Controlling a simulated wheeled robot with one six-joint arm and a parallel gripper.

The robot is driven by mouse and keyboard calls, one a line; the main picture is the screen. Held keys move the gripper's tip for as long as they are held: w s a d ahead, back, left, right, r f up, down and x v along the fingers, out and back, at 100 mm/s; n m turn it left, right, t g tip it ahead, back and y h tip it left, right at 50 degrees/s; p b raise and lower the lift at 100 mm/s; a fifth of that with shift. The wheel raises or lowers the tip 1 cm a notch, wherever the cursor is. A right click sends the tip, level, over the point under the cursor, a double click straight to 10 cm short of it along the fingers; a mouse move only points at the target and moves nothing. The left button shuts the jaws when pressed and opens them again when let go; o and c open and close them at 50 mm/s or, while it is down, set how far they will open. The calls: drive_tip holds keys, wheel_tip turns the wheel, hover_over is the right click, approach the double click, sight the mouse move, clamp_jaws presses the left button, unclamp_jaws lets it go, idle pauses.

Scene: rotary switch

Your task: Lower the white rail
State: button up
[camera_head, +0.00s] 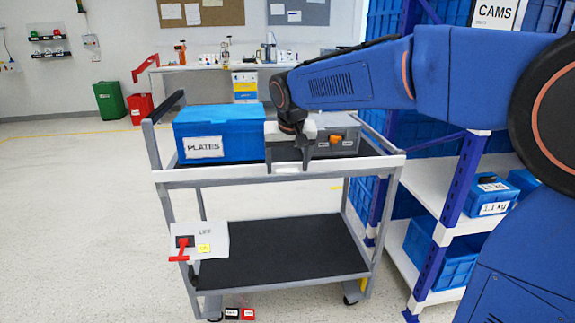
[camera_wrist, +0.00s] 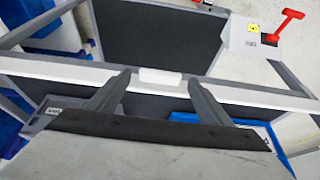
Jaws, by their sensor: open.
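The white rail (camera_head: 225,174) runs along the near upper edge of the grey cart. It also crosses the wrist view (camera_wrist: 60,69), with a small white block (camera_wrist: 160,76) at its middle. My gripper (camera_head: 290,167) is at the middle of the rail in the head view. In the wrist view my gripper (camera_wrist: 160,76) is open, its two fingertips on either side of the white block, with a gap to each. I cannot tell whether the fingers touch the rail. My gripper hides part of the rail in the head view.
A blue PLATES box (camera_head: 217,135) and a grey case (camera_head: 338,137) with an orange knob sit on the cart top. A white switch box (camera_head: 208,240) with a red handle is at the cart's lower left. Blue shelving (camera_head: 465,185) stands close on the right. Floor at left is clear.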

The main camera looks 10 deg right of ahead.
drive_tip(key=shift+f, duration=0.1)
drive_tip(key=c, duration=1.5)
wheel_tip(320, 180, down, 6)
drive_tip(key=shift+r, duration=0.1)
drive_tip(key=o, duration=1.5)
drive_tip(key=v, duration=1.7)
drive_tip(key=shift+s+d, duration=0.1)
